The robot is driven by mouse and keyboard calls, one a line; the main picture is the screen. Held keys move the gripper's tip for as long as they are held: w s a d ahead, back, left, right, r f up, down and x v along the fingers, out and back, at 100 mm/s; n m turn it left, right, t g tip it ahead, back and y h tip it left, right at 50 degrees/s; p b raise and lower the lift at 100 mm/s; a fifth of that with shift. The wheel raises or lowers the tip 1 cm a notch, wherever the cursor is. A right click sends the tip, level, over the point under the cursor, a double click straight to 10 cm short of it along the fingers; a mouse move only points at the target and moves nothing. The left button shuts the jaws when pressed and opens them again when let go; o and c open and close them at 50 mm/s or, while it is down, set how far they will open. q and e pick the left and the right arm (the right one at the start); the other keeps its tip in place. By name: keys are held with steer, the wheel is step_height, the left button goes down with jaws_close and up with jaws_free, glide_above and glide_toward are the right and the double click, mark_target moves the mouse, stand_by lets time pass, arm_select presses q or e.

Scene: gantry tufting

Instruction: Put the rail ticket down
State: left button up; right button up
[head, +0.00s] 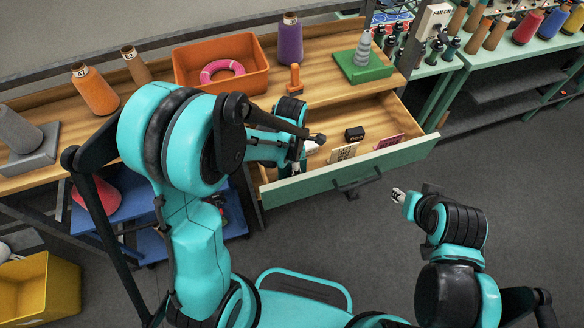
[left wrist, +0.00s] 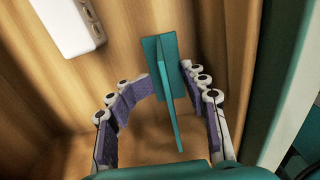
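A thin teal card-like piece (left wrist: 166,85), which I take for the rail ticket, stands nearly edge-on in the left wrist view over the wooden drawer floor. My left gripper (left wrist: 165,125) has its fingers spread on either side of it, with a visible gap on both sides. In the head view the left gripper (head: 297,168) is down inside the left end of the open drawer (head: 345,178), largely hidden by my arm, and the teal piece cannot be made out there. My right gripper (head: 398,195) hangs in front of the drawer, too small to read.
The drawer also holds a cream card (head: 343,153), a black block (head: 354,134), a maroon card (head: 388,141) and a white item (head: 312,147). An orange bin (head: 222,70) with a pink ring and several thread cones stand on the bench. The drawer's middle floor has free room.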

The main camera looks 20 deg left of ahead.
arm_select(q)
steer(key=shift+r, duration=0.4)
step_height(320, 180, up, 11)
steer(key=p, duration=0.4)
steer(key=s+a+r+m+t, duration=0.2)
steer(key=s+r+m+t, duration=0.1)
steer(key=m, duration=0.9)
steer(key=s+a+r+m+t, duration=0.3)
steer(key=s+r+m+t, duration=0.1)
steer(key=m, duration=0.8)
steer(key=s+r, duration=0.1)
steer(key=s, duration=0.1)
steer(key=shift+s+m+t, duration=0.3)
steer(key=shift+m, duration=0.1)
step_height(320, 180, down, 7)
steer(key=b, duration=0.7)
